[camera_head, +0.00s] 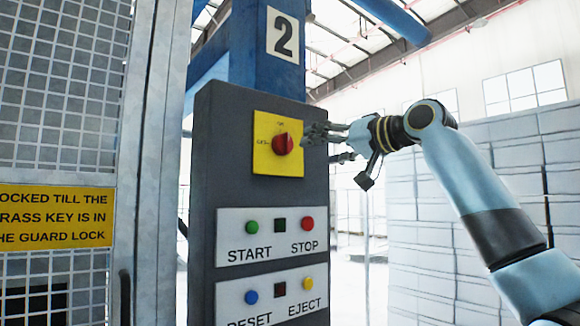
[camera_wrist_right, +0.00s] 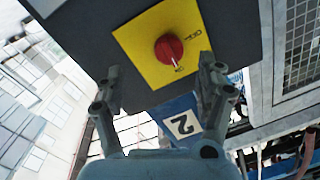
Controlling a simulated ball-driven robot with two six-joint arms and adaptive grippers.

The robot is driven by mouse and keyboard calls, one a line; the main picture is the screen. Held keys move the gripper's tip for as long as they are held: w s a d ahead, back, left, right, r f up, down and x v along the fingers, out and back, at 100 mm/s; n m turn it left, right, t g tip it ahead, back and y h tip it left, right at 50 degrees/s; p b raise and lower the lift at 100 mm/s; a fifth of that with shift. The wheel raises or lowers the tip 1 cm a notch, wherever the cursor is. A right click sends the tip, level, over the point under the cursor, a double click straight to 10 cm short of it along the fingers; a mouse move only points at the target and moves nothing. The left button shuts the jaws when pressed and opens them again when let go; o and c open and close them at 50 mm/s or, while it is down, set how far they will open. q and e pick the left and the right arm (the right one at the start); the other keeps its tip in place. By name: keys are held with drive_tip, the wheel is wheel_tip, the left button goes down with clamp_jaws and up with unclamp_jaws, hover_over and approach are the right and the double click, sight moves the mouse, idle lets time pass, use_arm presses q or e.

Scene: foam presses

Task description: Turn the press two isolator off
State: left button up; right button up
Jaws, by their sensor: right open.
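The press two isolator is a red rotary knob (camera_head: 283,144) on a yellow plate (camera_head: 264,165), high on a dark grey control box under the number 2 sign. A label that looks like OFF is left of the knob; a smaller label is above it. My right gripper (camera_head: 318,146) is open and empty, just right of the knob. In the right wrist view the knob (camera_wrist_right: 169,48) lies ahead between the open fingers (camera_wrist_right: 163,72), apparently untouched. There its pointer seems to face the lower label, away from the OFF-like one. My left gripper is not in view.
Below are a START/STOP panel (camera_head: 264,238) and a RESET/EJECT panel (camera_head: 250,315) with coloured buttons. A mesh guard with a yellow sign (camera_head: 55,217) stands left. Stacked pale blocks (camera_head: 530,150) are behind my right arm.

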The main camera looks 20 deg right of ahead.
sight(289, 144)
drive_tip(key=w+a+r+p, duration=0.1)
drive_tip(key=w, duration=0.1)
drive_tip(key=w+a+p, duration=0.1)
drive_tip(key=w+a, duration=0.1)
drive_tip(key=w, duration=0.1)
drive_tip(key=w+a+r+p, duration=0.1)
drive_tip(key=w+p, duration=0.1)
drive_tip(key=w, duration=0.1)
drive_tip(key=shift+w+a+r, duration=0.15)
drive_tip(key=shift+w+r, duration=0.1)
drive_tip(key=shift+r, duration=0.05)
drive_tip(key=shift+w+a+f, duration=0.15)
drive_tip(key=shift+w+a, duration=0.05)
drive_tip(key=shift+w, duration=0.3)
drive_tip(key=c, duration=1.2)
